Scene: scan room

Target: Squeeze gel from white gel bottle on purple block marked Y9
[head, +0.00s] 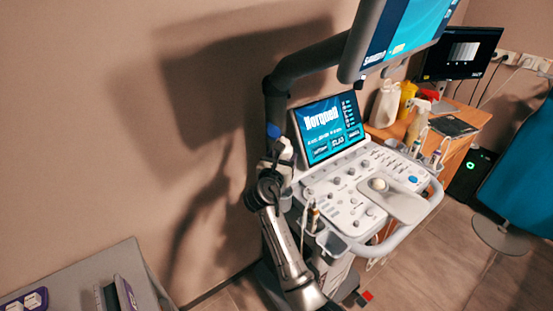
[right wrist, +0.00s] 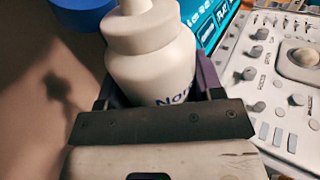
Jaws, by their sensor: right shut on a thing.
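A white gel bottle (right wrist: 150,65) with dark lettering stands between the fingers of my right gripper (right wrist: 155,90) in the right wrist view. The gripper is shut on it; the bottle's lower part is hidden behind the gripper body. In the head view my right gripper (head: 275,160) is at the left side of the ultrasound console, beside its screen; the bottle is too small to make out clearly there. Purple blocks (head: 33,299) lie at the lower left corner, partly cut off; no Y9 marking can be read. My left gripper is not in view.
The console (head: 350,190) with its tilted screen (head: 328,130) is close to the right of my right gripper. A monitor arm (head: 305,62) rises behind. A grey surface (head: 80,275) with a rack-like item (head: 118,294) is at lower left. A wooden desk (head: 460,135) holds bottles.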

